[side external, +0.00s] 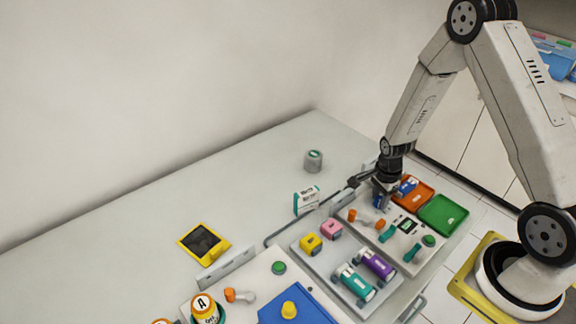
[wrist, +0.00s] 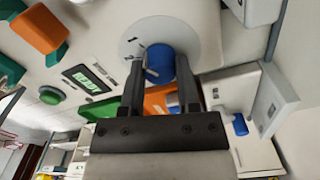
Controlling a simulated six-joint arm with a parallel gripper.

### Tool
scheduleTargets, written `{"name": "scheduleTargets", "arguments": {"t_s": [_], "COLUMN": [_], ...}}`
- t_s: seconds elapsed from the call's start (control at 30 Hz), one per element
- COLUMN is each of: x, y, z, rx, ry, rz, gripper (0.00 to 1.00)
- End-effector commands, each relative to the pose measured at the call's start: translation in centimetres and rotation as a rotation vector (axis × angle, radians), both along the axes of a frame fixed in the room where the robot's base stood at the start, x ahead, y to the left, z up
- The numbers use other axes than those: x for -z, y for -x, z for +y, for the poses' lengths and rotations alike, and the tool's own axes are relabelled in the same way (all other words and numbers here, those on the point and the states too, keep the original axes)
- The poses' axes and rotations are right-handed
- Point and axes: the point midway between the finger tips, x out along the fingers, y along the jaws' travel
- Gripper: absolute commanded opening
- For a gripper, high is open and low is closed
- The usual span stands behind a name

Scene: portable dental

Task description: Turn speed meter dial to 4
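The blue dial knob (wrist: 160,60) sits on a round pale plate (wrist: 133,47) with a dark mark, in the wrist view. I cannot read any numbers on the plate. A small pale pointer shows beside the knob. My gripper (wrist: 160,66) has its two fingers apart, one on each side of the knob. I cannot tell whether they touch it or only straddle it. In the side view my gripper (side external: 381,194) is low over the back end of the panel, and a bit of blue (side external: 379,203) shows beneath it. A small display (wrist: 90,83) with green digits lies left of the dial.
Orange handles (side external: 355,215), teal handles (side external: 388,234) and a green button (side external: 428,241) stand on the same panel (side external: 399,260). An orange tray (side external: 424,194) and a green tray (side external: 443,215) lie close to my gripper. The table's back left is mostly clear.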

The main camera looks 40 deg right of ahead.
Motion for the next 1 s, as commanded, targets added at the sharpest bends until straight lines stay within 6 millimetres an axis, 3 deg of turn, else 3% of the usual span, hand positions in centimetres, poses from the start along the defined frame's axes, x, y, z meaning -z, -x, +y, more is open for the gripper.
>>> {"name": "scheduleTargets", "arguments": {"t_s": [0.03, 0.07, 0.1, 0.57, 1.0], "x": [-0.01, -0.01, -0.01, -0.02, -0.03], "y": [-0.01, -0.01, -0.01, -0.01, -0.01], "z": [0.00, 0.00, 0.00, -0.01, -0.04], "rx": [0.000, 0.000, 0.000, -0.065, -0.375], "ry": [0.000, 0.000, 0.000, 0.000, 0.001], "rz": [0.000, 0.000, 0.000, -0.001, 0.000], "gripper": [0.13, 0.03, 0.00, 0.00, 0.00]}}
